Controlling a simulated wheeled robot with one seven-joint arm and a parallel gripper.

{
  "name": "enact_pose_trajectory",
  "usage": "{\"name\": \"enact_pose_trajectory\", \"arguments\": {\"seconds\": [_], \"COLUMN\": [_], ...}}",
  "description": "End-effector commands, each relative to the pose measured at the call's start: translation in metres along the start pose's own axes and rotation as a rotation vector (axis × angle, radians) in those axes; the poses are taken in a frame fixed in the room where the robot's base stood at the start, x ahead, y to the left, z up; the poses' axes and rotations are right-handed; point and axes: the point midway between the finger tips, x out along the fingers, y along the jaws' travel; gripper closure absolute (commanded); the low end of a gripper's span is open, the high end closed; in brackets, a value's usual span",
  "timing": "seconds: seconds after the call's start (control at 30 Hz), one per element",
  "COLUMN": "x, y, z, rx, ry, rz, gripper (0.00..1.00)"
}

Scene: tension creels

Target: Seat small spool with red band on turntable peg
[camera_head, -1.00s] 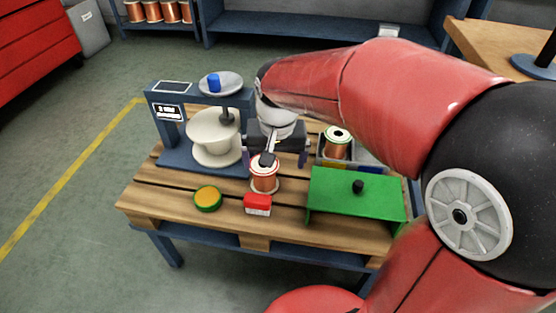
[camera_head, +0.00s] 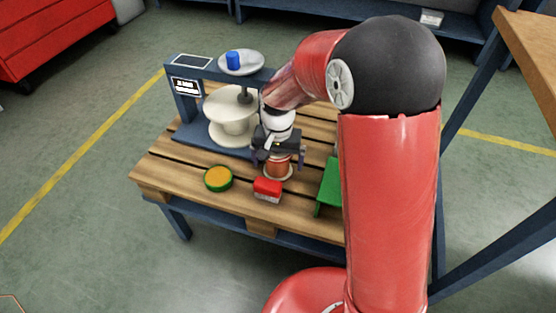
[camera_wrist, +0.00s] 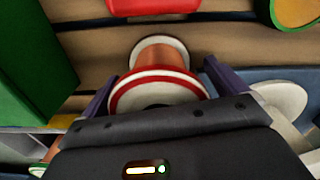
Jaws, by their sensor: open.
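The small spool with red band (camera_head: 278,171) is copper-wound with pale flanges and stands upright on the wooden pallet top. In the wrist view its red-ringed top flange (camera_wrist: 156,88) lies between the fingers. My gripper (camera_head: 279,163) is open, above and around the spool's upper part, with one finger on each side; I cannot tell whether either touches. My fingers also show in the wrist view (camera_wrist: 160,76). I cannot clearly identify the turntable peg; a green stand (camera_head: 329,187) is mostly hidden by my arm, and its black knob is out of sight now.
A blue frame (camera_head: 187,106) with a large cream spool (camera_head: 230,113) and a plate (camera_head: 241,63) bearing a blue cylinder (camera_head: 233,60) stands behind left. A yellow-green disc (camera_head: 218,179) and red block (camera_head: 267,187) lie in front. Bare slats lie at the front left.

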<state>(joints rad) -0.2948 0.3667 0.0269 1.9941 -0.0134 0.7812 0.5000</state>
Motion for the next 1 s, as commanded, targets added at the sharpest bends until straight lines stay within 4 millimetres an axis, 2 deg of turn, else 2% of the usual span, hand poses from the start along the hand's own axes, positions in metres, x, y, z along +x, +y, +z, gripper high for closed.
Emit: {"name": "enact_pose_trajectory", "arguments": {"seconds": [0.1,0.3,0.8,0.83,0.87,1.0], "x": [0.0079,0.0078,0.0074,0.0067,0.0067,0.0065], "y": [0.0001,0.0001,0.0000,-0.0002,-0.0002,-0.0002], "z": [0.0004,0.0002,0.0000,-0.0003,-0.0003,-0.0003], "rx": [0.000,0.000,0.000,0.000,0.000,0.000], "ry": [-0.001,0.000,0.001,0.002,0.002,0.002], "rz": [0.001,0.000,0.000,-0.001,-0.001,-0.001], "gripper": [0.03,0.03,0.66,0.66,0.71,0.71]}}
